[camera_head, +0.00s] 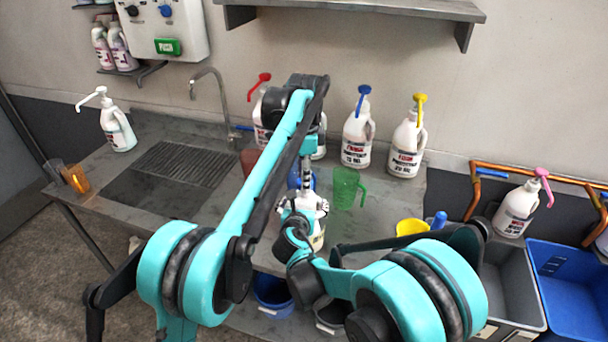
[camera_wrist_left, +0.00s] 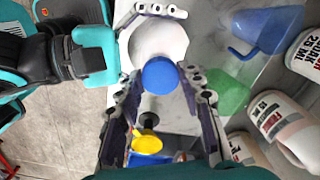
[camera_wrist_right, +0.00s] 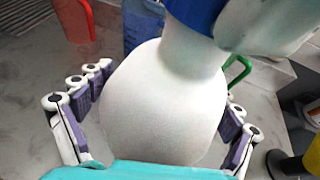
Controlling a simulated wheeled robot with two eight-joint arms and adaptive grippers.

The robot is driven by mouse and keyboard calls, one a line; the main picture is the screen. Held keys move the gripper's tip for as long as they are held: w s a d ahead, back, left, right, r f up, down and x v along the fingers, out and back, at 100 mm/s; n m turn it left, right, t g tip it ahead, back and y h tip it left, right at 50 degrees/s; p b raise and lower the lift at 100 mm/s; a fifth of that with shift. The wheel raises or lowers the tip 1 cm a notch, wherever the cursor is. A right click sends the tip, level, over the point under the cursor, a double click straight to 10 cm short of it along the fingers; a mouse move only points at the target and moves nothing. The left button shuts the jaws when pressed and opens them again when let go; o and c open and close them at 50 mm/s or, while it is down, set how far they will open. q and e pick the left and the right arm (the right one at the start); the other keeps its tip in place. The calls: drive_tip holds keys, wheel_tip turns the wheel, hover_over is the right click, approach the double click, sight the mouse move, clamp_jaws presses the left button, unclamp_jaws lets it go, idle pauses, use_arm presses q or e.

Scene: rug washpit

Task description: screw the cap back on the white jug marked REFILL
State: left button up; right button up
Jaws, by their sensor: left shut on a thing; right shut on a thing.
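The white jug (camera_head: 316,240) stands on the bench, mostly hidden behind my arms in the head view. Its round white body (camera_wrist_right: 165,105) fills the right wrist view. No REFILL mark is readable. My right gripper (camera_wrist_right: 165,110) is shut around the jug's body, with fingers on both sides. The blue cap (camera_wrist_left: 159,76) is at the top of the jug's neck, and its lower part (camera_wrist_right: 195,12) shows in the right wrist view. My left gripper (camera_wrist_left: 160,74) is shut on the cap from above. I cannot tell whether the threads are engaged.
A green pitcher (camera_head: 346,188), a blue pitcher (camera_wrist_left: 262,25) and a red pitcher (camera_wrist_right: 75,20) stand close by. White pump jugs (camera_head: 357,140) line the back. A yellow container (camera_head: 411,227) is to the right. The drainboard (camera_head: 180,163) at left is clear.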

use_arm(q)
drive_tip(key=shift+f, duration=0.6)
idle(0.4)
use_arm(e)
drive_tip(key=c, duration=0.6)
use_arm(q)
drive_tip(key=m, duration=0.4)
drive_tip(key=shift+m, duration=0.3)
use_arm(e)
drive_tip(key=shift+c, duration=0.2)
use_arm(q)
drive_tip(key=m, duration=0.4)
drive_tip(key=shift+w+m, duration=0.1)
drive_tip(key=shift+m, duration=0.3)
drive_tip(key=m, duration=0.4)
drive_tip(key=shift+d, duration=0.1)
drive_tip(key=m, duration=0.6)
drive_tip(key=o, duration=0.7)
